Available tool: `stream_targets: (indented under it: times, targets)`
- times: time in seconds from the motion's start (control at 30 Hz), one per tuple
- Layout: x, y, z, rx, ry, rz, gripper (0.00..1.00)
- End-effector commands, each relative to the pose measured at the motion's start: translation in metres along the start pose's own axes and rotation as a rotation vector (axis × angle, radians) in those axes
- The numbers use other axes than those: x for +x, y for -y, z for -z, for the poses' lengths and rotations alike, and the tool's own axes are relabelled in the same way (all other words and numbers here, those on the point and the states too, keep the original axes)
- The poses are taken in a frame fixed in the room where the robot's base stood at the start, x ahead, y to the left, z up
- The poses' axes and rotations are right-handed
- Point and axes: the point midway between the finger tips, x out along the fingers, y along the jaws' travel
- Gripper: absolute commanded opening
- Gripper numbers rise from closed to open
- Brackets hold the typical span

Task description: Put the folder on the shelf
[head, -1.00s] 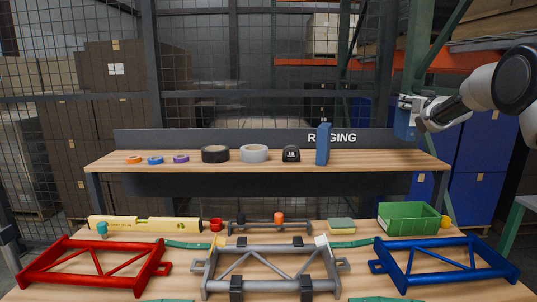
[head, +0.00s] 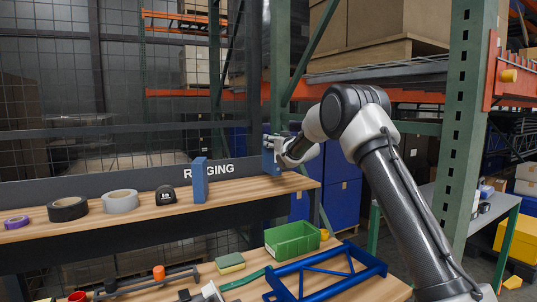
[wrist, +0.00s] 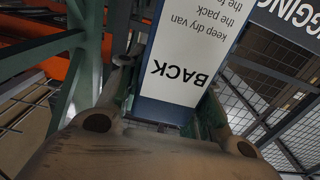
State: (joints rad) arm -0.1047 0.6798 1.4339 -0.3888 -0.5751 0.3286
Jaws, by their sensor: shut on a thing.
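The folder (head: 267,160) is a blue upright slab held at the right end of the raised wooden shelf (head: 130,215). My gripper (head: 274,148) reaches in from the right and is shut on it. In the wrist view the folder (wrist: 180,65) sits between my fingers, with a white label reading "BACK" and a blue band at its edge. Its lower edge is close to the shelf top in the head view; I cannot tell whether it touches. Another blue upright slab (head: 200,181) stands on the shelf to the left, apart from the held folder.
A black tape measure (head: 166,195), a grey tape roll (head: 120,201) and a black roll (head: 68,209) stand further left on the shelf. The "RIGGING" back panel (head: 150,176) runs behind. Below are a green bin (head: 292,241) and a blue frame (head: 325,272).

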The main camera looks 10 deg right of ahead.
Motion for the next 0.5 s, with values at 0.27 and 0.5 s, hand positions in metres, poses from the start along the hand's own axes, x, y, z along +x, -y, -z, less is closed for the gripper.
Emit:
stream_targets:
  times: [0.27,0.5]
  targets:
    - [0.0,0.0,-0.043,0.0,0.001,0.001,0.0]
    - [0.0,0.0,-0.046,-0.001,-0.001,0.0,0.0]
